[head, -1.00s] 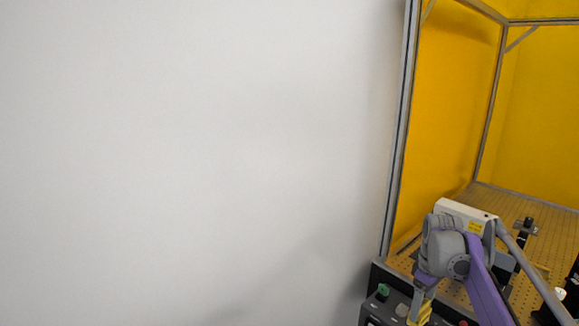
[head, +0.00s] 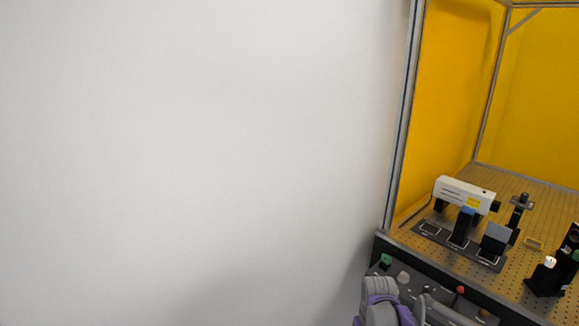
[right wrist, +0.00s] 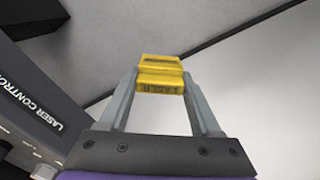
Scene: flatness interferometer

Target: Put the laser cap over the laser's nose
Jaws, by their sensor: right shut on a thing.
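The laser (head: 465,194) is a white box with a yellow label on the perforated board. A dark nose (head: 496,206) projects from its right end. In the right wrist view my right gripper (right wrist: 159,82) is shut on a yellow block (right wrist: 160,68) with dark print. I cannot tell from its look whether this is the laser cap. No cap shows over the nose. In the head view part of my arm shows at the bottom, below the board, but its gripper tips are out of frame. My left gripper is not in view.
A dark tray (head: 428,228) before the laser has a bare outlined place at left and two dark blocks with blue-grey tops (head: 464,222). Black mounts (head: 520,205) stand right of the laser. A control box (right wrist: 40,105) lies close left of my right gripper. Yellow panels enclose the board.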

